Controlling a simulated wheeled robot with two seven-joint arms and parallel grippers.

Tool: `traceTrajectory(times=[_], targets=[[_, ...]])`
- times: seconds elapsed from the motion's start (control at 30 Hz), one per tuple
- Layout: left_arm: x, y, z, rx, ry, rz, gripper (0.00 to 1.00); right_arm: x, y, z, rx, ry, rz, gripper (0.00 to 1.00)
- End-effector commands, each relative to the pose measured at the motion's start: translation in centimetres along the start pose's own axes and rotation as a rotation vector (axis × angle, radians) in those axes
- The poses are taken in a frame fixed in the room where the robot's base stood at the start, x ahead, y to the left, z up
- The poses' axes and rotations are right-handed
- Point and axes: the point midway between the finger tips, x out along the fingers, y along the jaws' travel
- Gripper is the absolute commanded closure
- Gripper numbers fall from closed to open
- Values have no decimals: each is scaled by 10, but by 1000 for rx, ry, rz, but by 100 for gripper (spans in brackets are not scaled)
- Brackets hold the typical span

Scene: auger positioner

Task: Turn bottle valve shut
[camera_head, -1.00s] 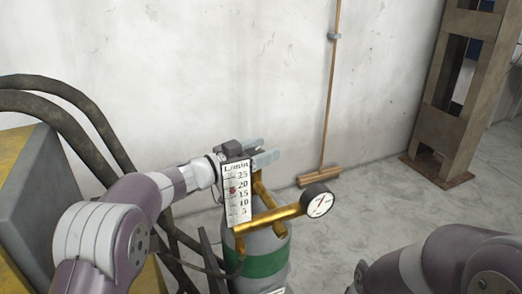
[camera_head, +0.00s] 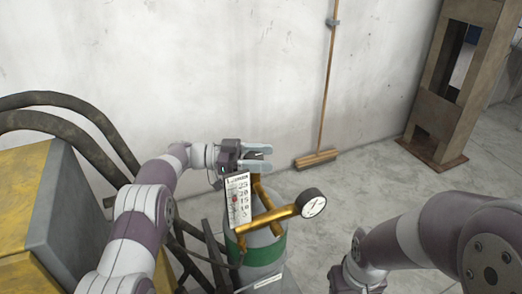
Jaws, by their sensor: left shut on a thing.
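The gas bottle (camera_head: 258,254) is grey with a green band and stands upright at the lower middle.
A yellow and grey machine (camera_head: 45,205) with thick dark hoses (camera_head: 75,120) stands close on the left. A broom (camera_head: 316,159) leans on the back wall. A rusty steel frame (camera_head: 437,118) stands at the right. Bare concrete floor lies between bottle and frame.

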Motion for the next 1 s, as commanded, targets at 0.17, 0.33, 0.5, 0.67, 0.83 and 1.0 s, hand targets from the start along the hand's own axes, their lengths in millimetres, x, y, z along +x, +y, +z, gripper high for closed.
traceTrajectory(times=[0.17, 0.33, 0.5, 0.67, 0.83, 1.0], targets=[[0, 2, 2, -2, -1, 85, 71, -4, 0, 0, 0, 0, 0, 57], [0, 3, 2, -2, -1, 131, 71, -6, 0, -1, 0, 0, 0, 57], [0, 3, 2, -2, -1, 151, 71, -6, 0, -1, 0, 0, 0, 57], [0, 3, 2, -4, 0, 154, 71, -6, 0, -1, 0, 0, 0, 57], [0, 4, 2, -5, 0, 154, 71, -6, 0, -1, 0, 0, 0, 57], [0, 3, 2, -4, 0, 153, 21, -6, 0, -1, 0, 0, 0, 57]])
